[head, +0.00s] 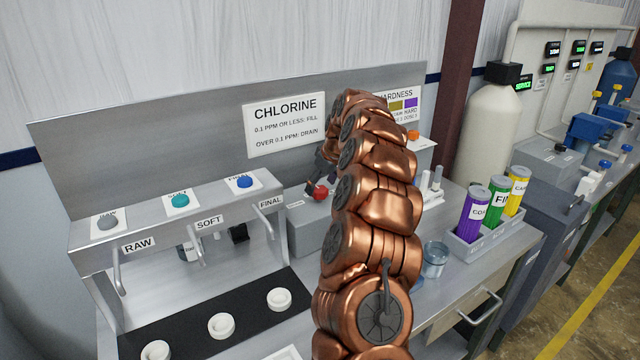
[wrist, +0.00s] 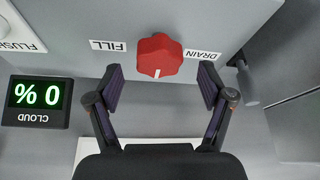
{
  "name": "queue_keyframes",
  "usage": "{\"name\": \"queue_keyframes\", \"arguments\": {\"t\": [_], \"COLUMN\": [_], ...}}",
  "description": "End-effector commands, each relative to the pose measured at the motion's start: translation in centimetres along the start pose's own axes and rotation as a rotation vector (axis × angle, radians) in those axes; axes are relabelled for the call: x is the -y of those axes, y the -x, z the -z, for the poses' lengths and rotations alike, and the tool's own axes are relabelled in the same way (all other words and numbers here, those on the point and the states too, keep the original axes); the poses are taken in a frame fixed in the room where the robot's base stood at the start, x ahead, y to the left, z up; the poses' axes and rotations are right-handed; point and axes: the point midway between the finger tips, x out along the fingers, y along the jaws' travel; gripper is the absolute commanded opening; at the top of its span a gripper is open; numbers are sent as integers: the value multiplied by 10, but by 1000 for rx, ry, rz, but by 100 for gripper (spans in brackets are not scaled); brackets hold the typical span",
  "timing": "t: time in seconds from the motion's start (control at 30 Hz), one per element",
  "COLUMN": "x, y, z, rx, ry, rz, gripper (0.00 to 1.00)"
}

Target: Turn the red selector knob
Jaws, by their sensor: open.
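The red selector knob (wrist: 159,56) sits on a grey panel in the wrist view, with a white mark on its side facing the picture's bottom. The FILL label (wrist: 108,45) is to its left and the DRAIN label (wrist: 202,55) to its right, both upside down. My gripper (wrist: 160,74) is open, one finger on each side below the knob, with clear gaps to it. In the head view the knob (head: 320,193) shows on the grey box, just below my dark gripper (head: 325,172). My copper arm hides part of the box.
A CLOUD display (wrist: 38,101) reading 0 % is left of my gripper in the wrist view. A grey cylindrical part (wrist: 247,84) sticks out right of DRAIN. The RAW, SOFT and FINAL tap stand (head: 150,232) is left of the box. A glass beaker (head: 434,260) stands right of my arm.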

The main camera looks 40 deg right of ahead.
Motion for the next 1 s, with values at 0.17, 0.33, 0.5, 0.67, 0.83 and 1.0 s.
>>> {"name": "queue_keyframes", "arguments": {"t": [0.17, 0.33, 0.5, 0.67, 0.83, 1.0], "x": [0, -1, -1, -1, -1, -1], "y": [-14, -17, -17, -16, -16, -17], "z": [0, -1, -1, -1, -1, -1], "rx": [1, -2, -2, -2, -2, -2], "ry": [-2, -3, -3, -3, -3, -3], "rz": [1, -1, -1, -1, -1, -1], "gripper": [80, 80, 72, 55, 38, 20]}}
